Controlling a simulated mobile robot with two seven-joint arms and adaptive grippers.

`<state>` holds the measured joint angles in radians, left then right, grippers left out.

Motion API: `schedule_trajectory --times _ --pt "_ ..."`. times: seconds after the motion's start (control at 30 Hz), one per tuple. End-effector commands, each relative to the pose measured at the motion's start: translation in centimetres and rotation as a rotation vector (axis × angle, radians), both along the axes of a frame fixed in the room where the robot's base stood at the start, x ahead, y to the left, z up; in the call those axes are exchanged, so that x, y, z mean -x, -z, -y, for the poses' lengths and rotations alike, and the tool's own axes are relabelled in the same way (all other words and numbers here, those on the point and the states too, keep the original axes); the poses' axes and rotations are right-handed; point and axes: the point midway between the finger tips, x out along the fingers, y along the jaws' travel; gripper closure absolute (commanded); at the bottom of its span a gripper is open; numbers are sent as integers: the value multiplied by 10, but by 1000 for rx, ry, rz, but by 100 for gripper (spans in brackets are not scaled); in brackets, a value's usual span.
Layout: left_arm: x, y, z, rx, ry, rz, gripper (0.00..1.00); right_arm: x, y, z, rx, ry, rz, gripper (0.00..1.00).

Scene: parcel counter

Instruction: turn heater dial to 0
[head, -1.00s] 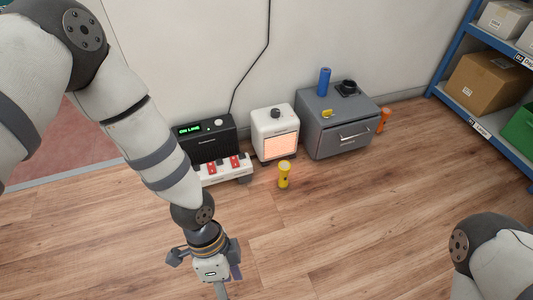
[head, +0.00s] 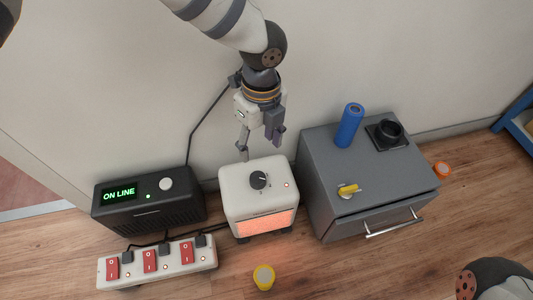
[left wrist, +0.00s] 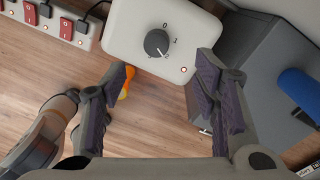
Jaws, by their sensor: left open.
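The heater (head: 258,200) is a white box with a glowing orange front. It stands on the floor between a black unit and a grey cabinet. Its dark round dial (head: 258,180) is on top, with small marks around it and a small red light nearby. The dial also shows in the left wrist view (left wrist: 157,43), with a light pointer line; I cannot read its setting for sure. My left gripper (head: 262,152) is open and empty, just above and behind the heater's back edge, apart from the dial.
A black unit (head: 150,205) with a green "ON LINE" display stands left of the heater. A power strip (head: 160,262) with red switches lies before it. The grey cabinet (head: 330,205) at right bears a blue cylinder (head: 349,125) and a yellow knob (head: 348,191). A yellow flashlight (head: 264,277) stands in front.

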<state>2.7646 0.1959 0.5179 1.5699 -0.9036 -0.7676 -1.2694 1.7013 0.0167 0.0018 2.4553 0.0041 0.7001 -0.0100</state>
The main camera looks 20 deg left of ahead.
Motion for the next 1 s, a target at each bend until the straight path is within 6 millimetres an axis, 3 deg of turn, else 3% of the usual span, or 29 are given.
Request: schedule_trajectory --times 0.2,0.4,0.53,0.8,0.87,1.0 --pt "5 60 -2 0 -1 -9 45 8 17 1 -2 -4 -44 60" --pt "7 101 -3 1 -2 -5 45 8 30 -1 -6 -7 -56 60" --pt "7 112 -3 1 -2 -4 45 8 33 -1 -7 -7 -57 60" --pt "8 113 -3 2 -3 -2 45 8 33 -2 -8 -6 -57 60" --pt "8 113 -3 2 -3 -2 54 8 33 -2 -7 -7 -56 60" --pt "8 113 -3 1 -3 -3 86 8 33 -2 -7 -7 -56 60"
